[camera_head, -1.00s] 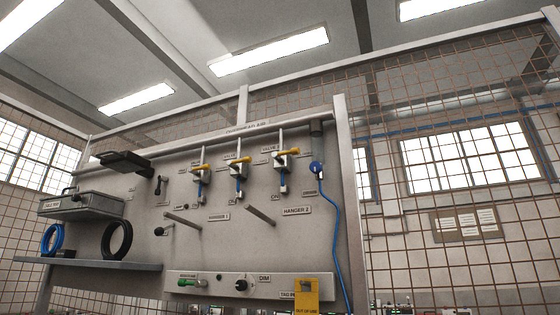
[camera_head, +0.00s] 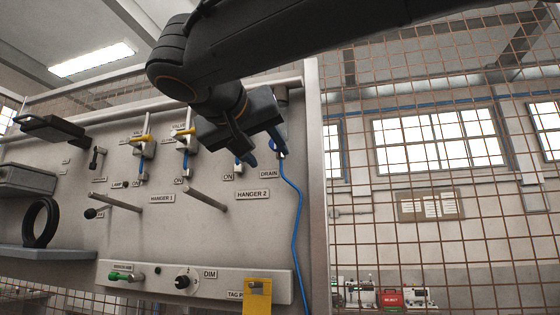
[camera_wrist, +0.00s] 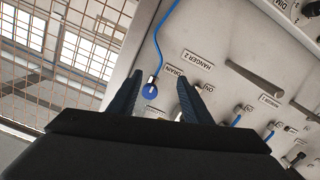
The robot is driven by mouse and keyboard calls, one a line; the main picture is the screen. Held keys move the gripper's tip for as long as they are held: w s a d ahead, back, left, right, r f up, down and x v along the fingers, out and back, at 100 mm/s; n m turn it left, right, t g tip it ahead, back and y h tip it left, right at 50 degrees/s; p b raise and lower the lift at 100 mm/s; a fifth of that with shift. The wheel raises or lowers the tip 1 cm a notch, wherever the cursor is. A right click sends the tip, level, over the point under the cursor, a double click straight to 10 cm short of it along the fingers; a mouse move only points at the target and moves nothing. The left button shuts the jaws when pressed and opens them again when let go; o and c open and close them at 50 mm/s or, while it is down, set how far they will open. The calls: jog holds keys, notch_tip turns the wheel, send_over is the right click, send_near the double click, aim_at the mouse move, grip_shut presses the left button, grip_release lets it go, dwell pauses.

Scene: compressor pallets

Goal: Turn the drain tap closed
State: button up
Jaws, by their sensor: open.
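The drain tap (camera_wrist: 150,91) is a round blue fitting with a small pale mark, on the grey panel at the upper end of a blue hose (camera_head: 296,215). In the wrist view it shows between my fingers, nearer the left one. In the head view my gripper (camera_head: 267,157) reaches the panel's upper right and largely covers the tap. My gripper (camera_wrist: 160,77) is open, its two dark blue fingers apart with nothing held. The DRAIN label (camera_head: 269,173) is just below the fingertips. Whether a finger touches the tap, I cannot tell.
Two hanger pegs (camera_head: 207,200) stick out left of the tap. Yellow-handled valves (camera_head: 186,131) stand further left. A control box with a dial (camera_head: 183,282) and a yellow tag (camera_head: 257,298) are below. A mesh fence (camera_head: 480,220) lies to the right.

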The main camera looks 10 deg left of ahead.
notch_tip(320, 180, up, 5)
jog(key=s+m+t, duration=0.1)
jog(key=w+p, duration=0.3)
jog(key=w, duration=0.4)
jog(key=shift+d, duration=0.15)
jog(key=c, duration=1.1)
